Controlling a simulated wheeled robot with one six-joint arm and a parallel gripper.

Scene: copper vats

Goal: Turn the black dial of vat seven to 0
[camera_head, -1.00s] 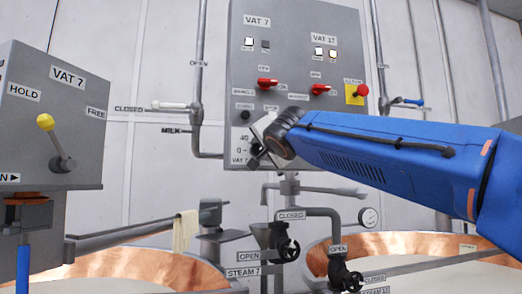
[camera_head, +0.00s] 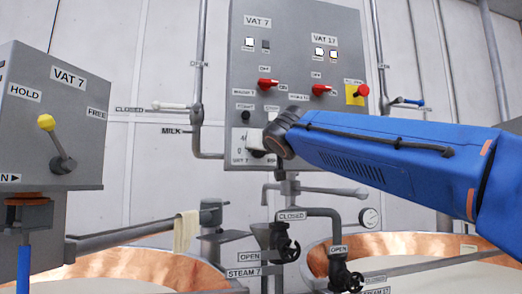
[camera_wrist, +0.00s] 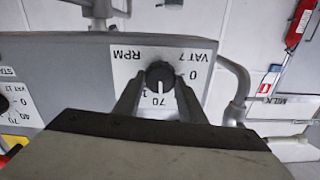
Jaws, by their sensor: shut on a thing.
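The black dial of vat seven (camera_wrist: 160,74) sits on a white plate (camera_wrist: 122,67) marked VAT 7 and RPM, seen upside down in the wrist view. A 0 is printed on its right side and another number below it, partly hidden. A white mark on the dial points down in that view, away from the 0. My gripper (camera_wrist: 159,82) has one finger on each side of the dial and is shut on it. In the head view my gripper (camera_head: 262,144) is at the lower part of the grey control panel (camera_head: 290,75) and covers much of the dial.
Pipes and valves (camera_head: 285,242) stand below the panel, with copper vats (camera_head: 365,252) behind. A grey box (camera_head: 55,110) with a yellow-knobbed lever stands at left.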

